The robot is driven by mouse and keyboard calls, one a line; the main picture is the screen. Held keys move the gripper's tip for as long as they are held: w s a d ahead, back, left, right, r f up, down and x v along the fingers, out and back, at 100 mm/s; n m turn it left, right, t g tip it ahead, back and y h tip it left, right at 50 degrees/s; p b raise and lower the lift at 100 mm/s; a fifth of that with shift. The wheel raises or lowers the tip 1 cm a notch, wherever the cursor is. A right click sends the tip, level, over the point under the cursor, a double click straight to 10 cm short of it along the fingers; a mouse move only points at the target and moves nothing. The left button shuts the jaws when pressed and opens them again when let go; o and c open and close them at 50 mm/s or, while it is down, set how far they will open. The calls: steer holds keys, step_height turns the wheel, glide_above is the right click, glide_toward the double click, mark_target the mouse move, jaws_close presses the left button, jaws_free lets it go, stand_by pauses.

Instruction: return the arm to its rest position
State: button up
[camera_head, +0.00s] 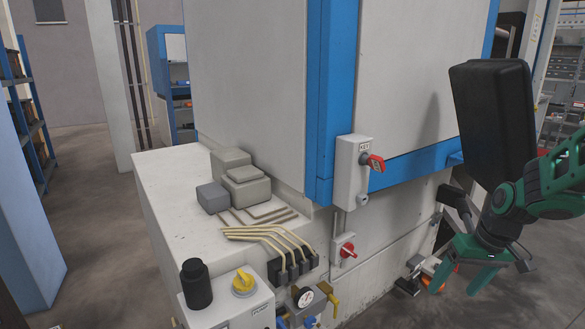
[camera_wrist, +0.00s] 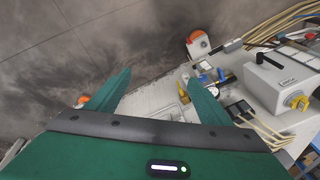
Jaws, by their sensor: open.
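My gripper (camera_head: 462,275) is at the right side of the head view, pointing down, in front of the machine's lower right part. Its two green fingers are spread apart with nothing between them. In the wrist view the fingers of my gripper (camera_wrist: 158,92) also stand wide apart, with only floor and part of the machine base beyond. The dark wrist block and green arm links are mine and come in from the right edge.
The white and blue machine (camera_head: 255,80) fills the middle. On its side are a grey box with a red handle (camera_head: 373,162), a red knob (camera_head: 347,250), a yellow knob (camera_head: 243,281) and a gauge (camera_head: 306,297). Floor (camera_head: 510,300) is free at lower right.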

steer(key=s+r+m+g, duration=0.1)
steer(key=s+r+m, duration=0.2)
steer(key=s, duration=0.9)
steer(key=s+d+r+m+g+h, duration=0.1)
steer(key=s+r+m, duration=0.2)
steer(key=s, duration=0.9)
steer(key=shift+s+d+r, duration=0.3)
steer(key=shift+w+f+h, duration=0.25)
steer(key=shift+w+h, duration=0.05)
steer(key=shift+w, duration=0.35)
